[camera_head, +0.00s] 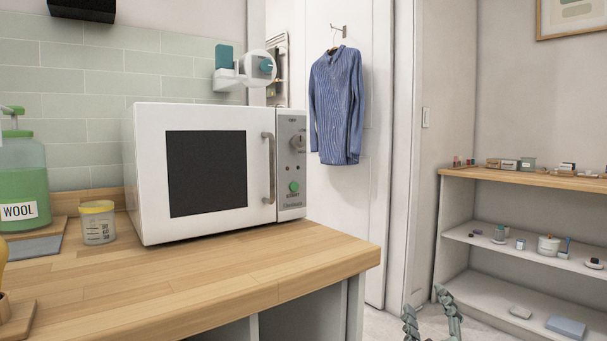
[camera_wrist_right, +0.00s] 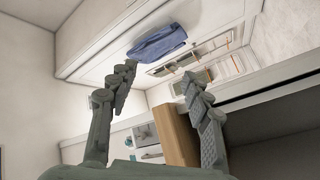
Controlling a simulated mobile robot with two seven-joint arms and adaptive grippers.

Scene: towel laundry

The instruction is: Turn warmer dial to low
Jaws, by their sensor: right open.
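The white warmer (camera_head: 205,170) stands on the wooden counter with its dark-windowed door shut. Its control panel (camera_head: 291,165) is on the right side, with a round grey dial (camera_head: 298,142) near the top and a green button (camera_head: 294,187) below. The dial's marks are too small to read. My right gripper (camera_head: 432,318) is at the bottom of the head view, low and to the right of the counter, well apart from the warmer. It is open and empty, and its two spread fingers also show in the right wrist view (camera_wrist_right: 160,82). My left gripper is not in view.
The wooden counter (camera_head: 230,262) ends at a right edge between the warmer and my gripper. A green bottle (camera_head: 22,180) and a yellow-lidded jar (camera_head: 98,223) stand left. A blue shirt (camera_head: 336,105) hangs behind. A shelf unit (camera_head: 520,180) stands right.

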